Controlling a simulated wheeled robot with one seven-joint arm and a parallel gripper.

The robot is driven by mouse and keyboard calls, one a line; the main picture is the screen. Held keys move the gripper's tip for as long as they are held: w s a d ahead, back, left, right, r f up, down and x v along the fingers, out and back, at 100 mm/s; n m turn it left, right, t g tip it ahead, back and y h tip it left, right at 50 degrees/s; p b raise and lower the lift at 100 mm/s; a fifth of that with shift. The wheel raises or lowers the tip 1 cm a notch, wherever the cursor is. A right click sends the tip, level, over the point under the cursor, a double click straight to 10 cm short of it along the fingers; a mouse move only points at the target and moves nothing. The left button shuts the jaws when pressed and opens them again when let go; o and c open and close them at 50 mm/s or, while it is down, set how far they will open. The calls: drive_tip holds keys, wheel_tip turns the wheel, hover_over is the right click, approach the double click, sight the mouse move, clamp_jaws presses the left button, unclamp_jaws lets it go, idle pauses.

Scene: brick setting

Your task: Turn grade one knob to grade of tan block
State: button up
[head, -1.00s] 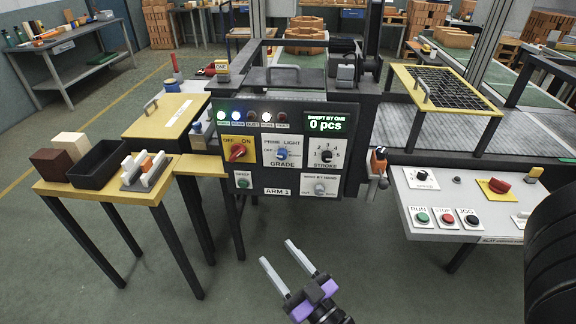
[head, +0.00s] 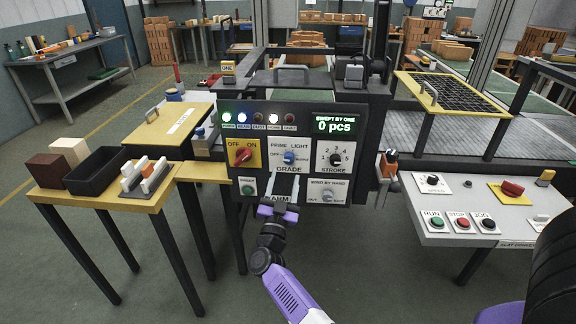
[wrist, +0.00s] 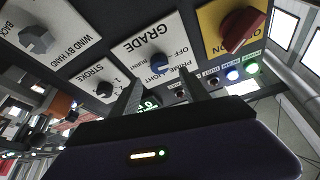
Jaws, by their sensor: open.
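The blue grade knob (head: 289,157) sits on a white plate marked OFF, PRIME, LIGHT and a small right-hand word, on the dark ARM 1 panel. It also shows in the wrist view (wrist: 158,63). Its exact pointer setting is too small to read. My gripper (head: 284,186) is just below the knob in the head view, open and empty. In the wrist view its two fingers (wrist: 161,88) point toward the knob, one on each side, apparently short of it. The tan block (head: 69,150) stands on the left yellow table, behind a dark brown block (head: 48,170).
A red OFF/ON knob (head: 242,155) is left of the grade knob. The stroke knob (head: 335,159) is to its right, the wind-by-hand knob (head: 328,197) below right. A black tray (head: 97,171) stands beside the blocks.

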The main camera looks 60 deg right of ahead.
sight(289, 160)
drive_tip(key=shift+x, duration=3.15)
clamp_jaws()
